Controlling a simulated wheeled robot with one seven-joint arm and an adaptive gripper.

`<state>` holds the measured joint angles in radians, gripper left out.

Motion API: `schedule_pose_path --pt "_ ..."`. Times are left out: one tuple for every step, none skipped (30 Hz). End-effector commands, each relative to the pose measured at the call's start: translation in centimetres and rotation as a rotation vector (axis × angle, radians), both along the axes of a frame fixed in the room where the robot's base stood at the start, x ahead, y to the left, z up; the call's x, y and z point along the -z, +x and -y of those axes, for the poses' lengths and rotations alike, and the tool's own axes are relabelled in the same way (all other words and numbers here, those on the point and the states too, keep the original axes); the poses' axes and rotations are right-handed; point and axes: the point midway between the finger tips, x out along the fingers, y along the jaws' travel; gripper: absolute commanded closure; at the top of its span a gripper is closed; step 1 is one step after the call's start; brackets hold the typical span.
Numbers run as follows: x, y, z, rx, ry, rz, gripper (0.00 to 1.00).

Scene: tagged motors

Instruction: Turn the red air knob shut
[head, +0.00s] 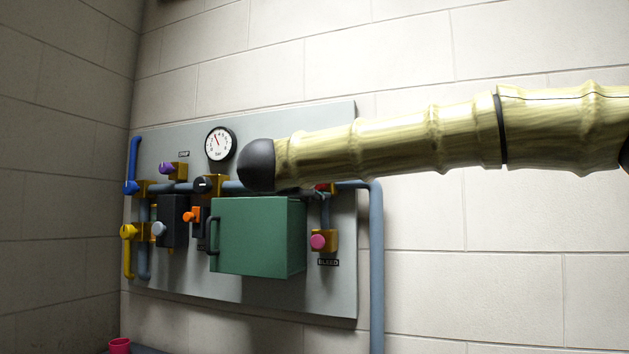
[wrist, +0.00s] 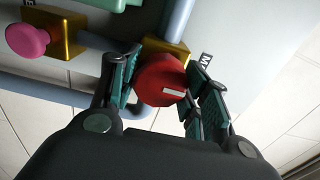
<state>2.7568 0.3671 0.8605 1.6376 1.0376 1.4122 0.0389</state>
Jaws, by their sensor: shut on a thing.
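The red air knob (wrist: 160,80) sits on a brass valve body (wrist: 165,50) in the wrist view. A white mark shows on its face. My gripper (wrist: 163,84) has one finger on each side of the knob and is shut on it. In the head view only a sliver of red (head: 325,187) shows below my arm, on the pipe near the panel's right side. My gripper is hidden there behind my arm.
A grey panel (head: 335,290) carries a green box (head: 258,237), a gauge (head: 220,144), blue, yellow, purple, orange and black handles, and a pink bleed knob (head: 318,242). A grey pipe (head: 376,270) runs down at the right. A pink cup (head: 120,345) stands at the lower left.

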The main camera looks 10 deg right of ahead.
Motion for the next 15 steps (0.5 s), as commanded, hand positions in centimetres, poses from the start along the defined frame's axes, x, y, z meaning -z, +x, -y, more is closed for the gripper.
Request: schedule_pose_path --pt "0.11 0.08 0.24 0.004 -0.001 -0.003 0.78" --pt "0.10 0.07 0.24 0.004 -0.002 -0.004 0.78" --pt "0.09 0.07 0.24 0.004 -0.003 -0.004 0.78" --pt "0.09 0.07 0.24 0.004 -0.003 -0.004 0.78" --pt "0.08 0.07 0.24 0.004 -0.003 -0.004 0.78" --pt "0.07 0.06 0.25 0.004 -0.003 -0.004 0.78" --pt "0.06 0.06 0.25 0.004 -0.004 -0.004 0.78" --pt "0.05 0.06 0.25 0.004 -0.003 -0.003 0.78" --pt "0.04 0.06 0.26 0.004 -0.003 -0.003 0.78" --pt "0.04 0.06 0.26 0.004 -0.003 -0.003 0.78" --pt "0.02 0.05 0.26 0.004 -0.003 -0.003 0.78" --pt "0.01 0.05 0.26 0.004 -0.003 -0.003 0.50" --pt "0.01 0.05 0.26 0.004 -0.003 -0.003 0.45" --pt "0.00 0.05 0.25 0.004 -0.002 -0.002 0.39" --pt "-0.01 0.04 0.21 0.003 -0.002 -0.002 0.32"
